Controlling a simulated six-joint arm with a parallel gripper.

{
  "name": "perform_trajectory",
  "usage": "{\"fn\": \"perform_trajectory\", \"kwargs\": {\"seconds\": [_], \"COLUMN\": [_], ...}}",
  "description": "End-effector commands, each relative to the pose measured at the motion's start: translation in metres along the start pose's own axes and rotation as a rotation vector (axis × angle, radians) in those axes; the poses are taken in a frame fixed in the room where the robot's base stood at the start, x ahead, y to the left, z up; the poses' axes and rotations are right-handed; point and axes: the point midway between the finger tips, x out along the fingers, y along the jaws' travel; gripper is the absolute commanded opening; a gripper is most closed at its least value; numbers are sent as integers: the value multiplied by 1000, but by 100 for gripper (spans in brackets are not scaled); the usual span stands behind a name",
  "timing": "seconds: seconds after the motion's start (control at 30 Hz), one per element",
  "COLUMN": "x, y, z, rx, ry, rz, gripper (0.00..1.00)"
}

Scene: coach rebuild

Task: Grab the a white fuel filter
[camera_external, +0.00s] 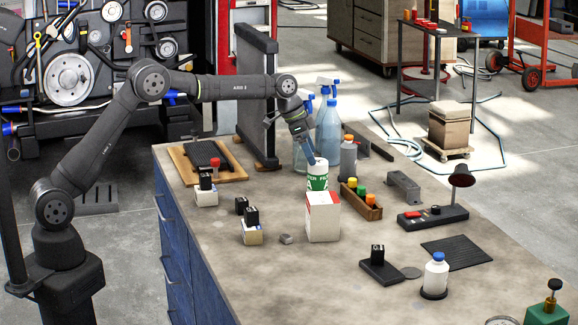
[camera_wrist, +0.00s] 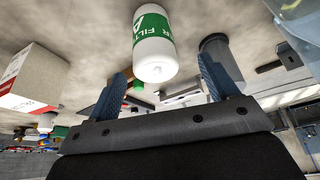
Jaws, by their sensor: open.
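The white fuel filter (camera_external: 317,176) has a green band with white lettering. In the external view it stands upright on the workbench (camera_external: 215,255), behind the red and white box, which hides its lower part. In the wrist view the filter (camera_wrist: 153,45) shows large, ahead of and between the finger tips. My gripper (camera_external: 308,158) is at the top of the filter in the external view. In the wrist view my gripper (camera_wrist: 162,68) has its two blue fingers wide apart, with nothing clamped between them. I cannot tell whether a finger touches the filter.
The red and white box (camera_external: 322,218) stands close in front. A grey bottle (camera_external: 348,158), blue spray bottles (camera_external: 329,128) and a tray of coloured caps (camera_external: 361,200) crowd the back and right. A dark upright radiator (camera_external: 257,95) stands behind left. The bench's front left is clear.

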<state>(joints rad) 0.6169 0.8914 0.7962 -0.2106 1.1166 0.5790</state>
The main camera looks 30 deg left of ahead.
Motion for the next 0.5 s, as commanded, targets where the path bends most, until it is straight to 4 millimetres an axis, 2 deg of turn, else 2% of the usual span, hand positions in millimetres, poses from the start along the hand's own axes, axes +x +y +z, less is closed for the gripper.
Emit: {"fn": "perform_trajectory", "kwargs": {"seconds": [0.17,0.4,0.5], "x": [12,47,53], "y": [3,8,8], "z": [-1,-2,-2], "rx": [1,1,1], "ry": [-1,-1,0], "rz": [1,1,1], "gripper": [79,79,79]}}
